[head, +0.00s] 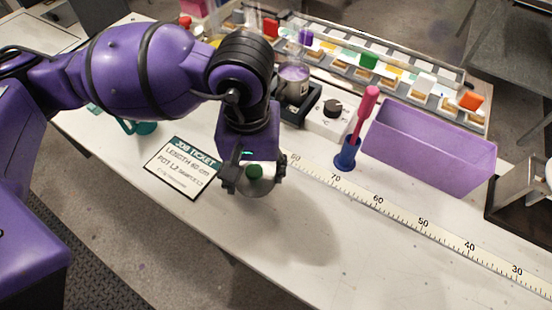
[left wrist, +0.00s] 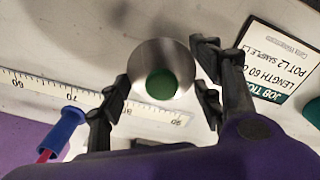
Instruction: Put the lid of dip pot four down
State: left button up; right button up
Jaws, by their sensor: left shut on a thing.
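My left gripper (head: 254,176) is shut on a round metal lid (head: 256,188) with a green knob (head: 254,171). In the left wrist view the lid (left wrist: 150,55) sits between the fingertips of the gripper (left wrist: 160,90), its green knob (left wrist: 161,84) towards the camera. The lid is over the white bench, near the tape measure; a shadow lies on the bench to its right. I cannot tell which is dip pot four. My right gripper is not in view.
A job ticket (head: 183,167) lies left of the gripper. The tape measure (head: 400,210) runs along the bench. A blue holder with a pink-handled tool (head: 347,153), a purple bin (head: 430,150) and a dial unit with a flask (head: 294,85) stand behind. The front bench is clear.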

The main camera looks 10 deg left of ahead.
aim_at(255, 184)
pick_arm(q)
jog(key=shift+s+a+f+p, duration=0.1)
jog(key=shift+s+f+p, duration=0.05)
jog(key=shift+f, duration=0.75)
jog(key=shift+s+f+p, duration=0.1)
jog(key=shift+f+p, duration=0.05)
jog(key=shift+f, duration=0.75)
jog(key=shift+f, duration=0.1)
jog(key=o, duration=1.2)
jog(key=shift+c, duration=0.2)
notch_tip(255, 184, up, 12)
jog(key=shift+r+b, duration=0.15)
jog(key=shift+b, duration=0.15)
